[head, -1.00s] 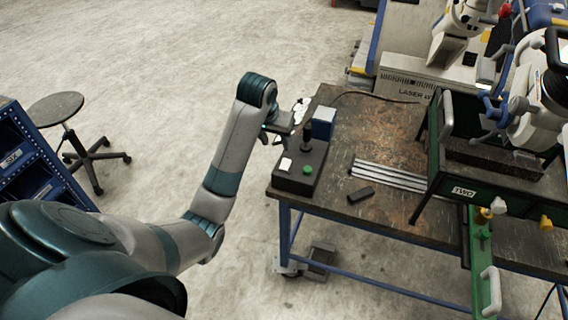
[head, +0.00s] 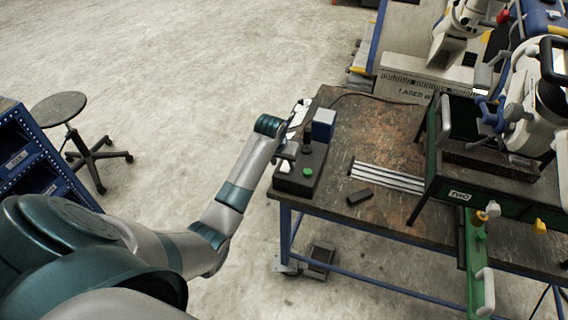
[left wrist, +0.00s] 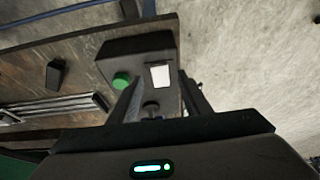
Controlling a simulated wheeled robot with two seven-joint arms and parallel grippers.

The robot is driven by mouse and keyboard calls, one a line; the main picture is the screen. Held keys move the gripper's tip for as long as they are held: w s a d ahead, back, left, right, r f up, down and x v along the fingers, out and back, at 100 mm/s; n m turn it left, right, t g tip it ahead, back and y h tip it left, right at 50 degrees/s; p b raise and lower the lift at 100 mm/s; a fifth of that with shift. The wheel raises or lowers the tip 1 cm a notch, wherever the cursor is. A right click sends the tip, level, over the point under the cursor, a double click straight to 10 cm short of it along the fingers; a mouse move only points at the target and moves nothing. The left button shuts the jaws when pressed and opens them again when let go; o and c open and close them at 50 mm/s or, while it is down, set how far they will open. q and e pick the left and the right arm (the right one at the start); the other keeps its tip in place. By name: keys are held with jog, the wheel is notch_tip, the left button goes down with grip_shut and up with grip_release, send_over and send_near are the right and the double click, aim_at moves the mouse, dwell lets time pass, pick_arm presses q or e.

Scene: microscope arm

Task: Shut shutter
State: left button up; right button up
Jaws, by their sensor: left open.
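No part labelled as a shutter shows. A black control box (head: 296,184) stands on the table's left end. It has a green button (head: 308,172), a white square (head: 286,165) and an upright black stick (head: 307,143). In the left wrist view the box (left wrist: 120,47) shows with the green button (left wrist: 122,80), the white square (left wrist: 160,76) and the round-topped stick (left wrist: 151,107). My left gripper (head: 290,145) is open at the box's left side, its fingers spread around the stick in the wrist view. Contact cannot be told. My right gripper is out of view.
A blue-faced block (head: 323,123) stands close behind the box. Metal rails (head: 388,177) and a small black block (head: 360,195) lie on the worn table (head: 375,125). A green frame with white equipment (head: 530,130) fills the right. A stool (head: 58,107) stands at left.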

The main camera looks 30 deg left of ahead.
aim_at(285, 168)
pick_arm(q)
jog(key=shift+x, duration=1.65)
